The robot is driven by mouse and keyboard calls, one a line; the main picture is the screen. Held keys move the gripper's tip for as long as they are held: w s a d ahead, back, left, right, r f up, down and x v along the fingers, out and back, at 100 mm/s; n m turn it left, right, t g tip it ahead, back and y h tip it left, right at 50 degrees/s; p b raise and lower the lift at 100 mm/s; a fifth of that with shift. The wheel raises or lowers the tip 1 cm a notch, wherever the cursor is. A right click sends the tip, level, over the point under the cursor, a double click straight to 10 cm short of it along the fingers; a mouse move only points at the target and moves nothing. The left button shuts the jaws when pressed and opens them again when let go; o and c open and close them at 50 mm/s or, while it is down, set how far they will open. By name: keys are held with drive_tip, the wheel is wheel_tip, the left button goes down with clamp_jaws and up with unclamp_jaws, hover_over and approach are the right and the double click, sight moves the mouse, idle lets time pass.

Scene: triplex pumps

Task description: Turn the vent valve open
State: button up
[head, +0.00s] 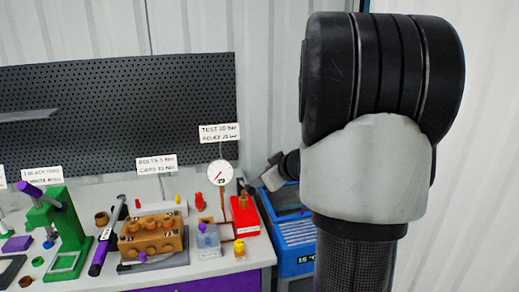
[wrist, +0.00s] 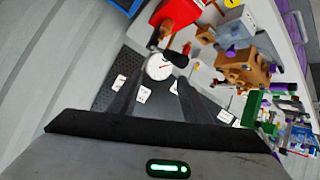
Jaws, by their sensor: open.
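My gripper (wrist: 160,78) is open and empty in the wrist view, its two dark fingers apart. The white round gauge (wrist: 158,66) shows between and beyond the fingertips. In the head view the gauge (head: 222,174) stands on a brown stem above the bench, left of my arm. A red box (head: 244,216) with a brown part on top stands just right of the stem. It is also at the top of the wrist view (wrist: 173,12). A yellow knob-like part (head: 240,247) sits in front of it. I cannot tell which part is the vent valve.
A clear container (head: 208,240) and a brown block with several caps (head: 150,238) stand left of the gauge. A green press (head: 62,232) is farther left. A blue crate (head: 292,240) is beside the bench's right end. A black pegboard (head: 110,100) stands behind.

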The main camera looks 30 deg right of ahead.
wheel_tip(320, 180, up, 8)
drive_tip(key=w+m+t+h, duration=0.1)
drive_tip(key=h, duration=0.1)
drive_tip(key=shift+w+a+m, duration=0.2)
drive_tip(key=shift+w+m, duration=0.15)
drive_tip(key=shift+m, duration=0.05)
drive_tip(key=shift+f, duration=0.1)
